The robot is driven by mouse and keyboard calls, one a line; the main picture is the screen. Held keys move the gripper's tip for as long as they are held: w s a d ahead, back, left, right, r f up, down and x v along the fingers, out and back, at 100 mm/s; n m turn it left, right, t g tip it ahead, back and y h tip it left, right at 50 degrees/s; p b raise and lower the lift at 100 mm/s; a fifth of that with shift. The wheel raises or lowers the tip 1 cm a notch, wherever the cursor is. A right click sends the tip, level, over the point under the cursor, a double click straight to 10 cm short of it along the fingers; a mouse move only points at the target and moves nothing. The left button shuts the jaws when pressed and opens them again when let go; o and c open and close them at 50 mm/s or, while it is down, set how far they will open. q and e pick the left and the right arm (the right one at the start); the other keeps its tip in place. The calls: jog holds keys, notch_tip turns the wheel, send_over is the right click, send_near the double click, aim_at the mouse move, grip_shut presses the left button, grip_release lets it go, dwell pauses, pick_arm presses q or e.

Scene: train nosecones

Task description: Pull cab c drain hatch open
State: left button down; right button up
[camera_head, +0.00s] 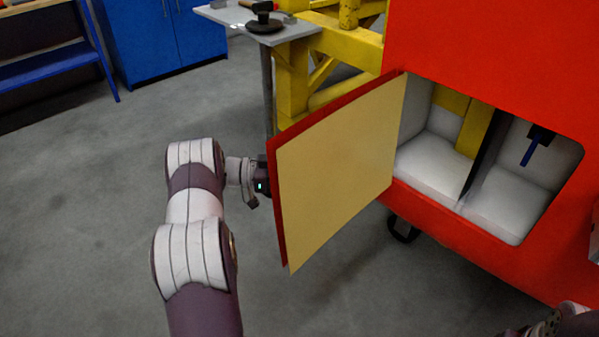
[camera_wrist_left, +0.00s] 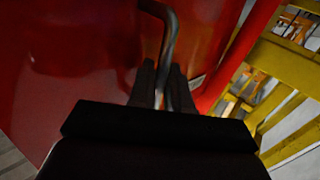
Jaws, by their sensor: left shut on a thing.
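The drain hatch (camera_head: 335,165) stands swung open on the red cab (camera_head: 480,45), with its cream inner face toward the head camera. Its red outer face (camera_wrist_left: 70,75) fills the left of the left wrist view. My left gripper (camera_wrist_left: 165,85) is shut on the hatch's metal handle (camera_wrist_left: 169,35). In the head view my left wrist (camera_head: 250,180) is at the hatch's left edge, and the hatch hides the fingers. Only a part of my right arm shows at the bottom right of the head view; its gripper is out of view.
Behind the hatch is an open compartment (camera_head: 435,160) with white walls, a dark divider and a blue-handled item (camera_head: 530,150). A yellow frame (camera_head: 340,55) and a grey side table (camera_head: 225,14) stand behind. Blue cabinets (camera_head: 160,40) are at the back left. The floor at left is clear.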

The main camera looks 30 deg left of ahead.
pick_arm(q)
jog(key=shift+w+a+r, duration=0.1)
jog(key=shift+w+a, duration=0.05)
jog(key=shift+a, duration=0.1)
jog(key=c, duration=1.2)
grip_release()
jog(key=shift+w+d, duration=0.15)
jog(key=v, duration=1.2)
jog(key=shift+s+a, duration=0.25)
jog(key=shift+a, duration=0.05)
